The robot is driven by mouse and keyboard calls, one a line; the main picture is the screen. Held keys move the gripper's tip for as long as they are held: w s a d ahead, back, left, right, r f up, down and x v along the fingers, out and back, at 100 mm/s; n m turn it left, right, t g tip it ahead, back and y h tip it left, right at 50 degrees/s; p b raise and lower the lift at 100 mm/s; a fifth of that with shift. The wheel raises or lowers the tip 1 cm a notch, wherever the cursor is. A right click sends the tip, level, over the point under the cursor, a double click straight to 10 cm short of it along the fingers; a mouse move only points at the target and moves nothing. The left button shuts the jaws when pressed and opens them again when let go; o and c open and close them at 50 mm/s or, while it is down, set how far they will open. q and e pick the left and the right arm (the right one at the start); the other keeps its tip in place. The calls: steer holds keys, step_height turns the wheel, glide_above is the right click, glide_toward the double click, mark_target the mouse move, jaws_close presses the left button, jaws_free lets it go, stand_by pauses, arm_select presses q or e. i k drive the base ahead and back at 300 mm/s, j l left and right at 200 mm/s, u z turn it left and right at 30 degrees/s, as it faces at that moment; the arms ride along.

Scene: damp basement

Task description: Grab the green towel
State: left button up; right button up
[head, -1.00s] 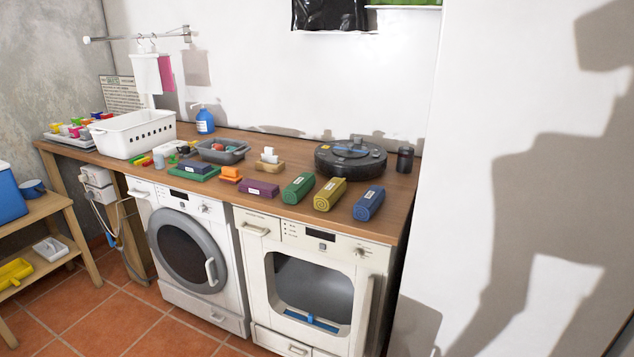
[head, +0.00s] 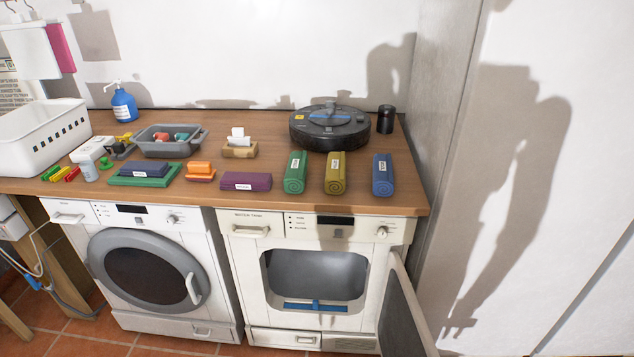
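A rolled green towel (head: 295,172) with a white label lies on the wooden counter (head: 230,198) in the head view, above the right-hand machine. A rolled yellow towel (head: 335,173) lies just to its right, with a small gap between them. Another green cloth (head: 143,179) lies flat under a dark blue folded one, further left. Neither of my grippers is in the picture; only a robot-shaped shadow shows on the right wall.
A rolled blue towel (head: 382,175) lies near the counter's right end. A black robot vacuum (head: 336,128) sits behind the rolls, beside a dark cylinder (head: 386,119). The right machine's door (head: 405,310) hangs open outward. A tissue holder (head: 239,148) stands behind the purple towel.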

mark_target(295, 177)
steer(key=i+j+z, duration=0.1)
steer(key=i+j, duration=0.2)
steer(key=i, duration=0.2)
steer(key=i+j, duration=0.3)
steer(key=i, duration=0.2)
steer(key=z, duration=0.05)
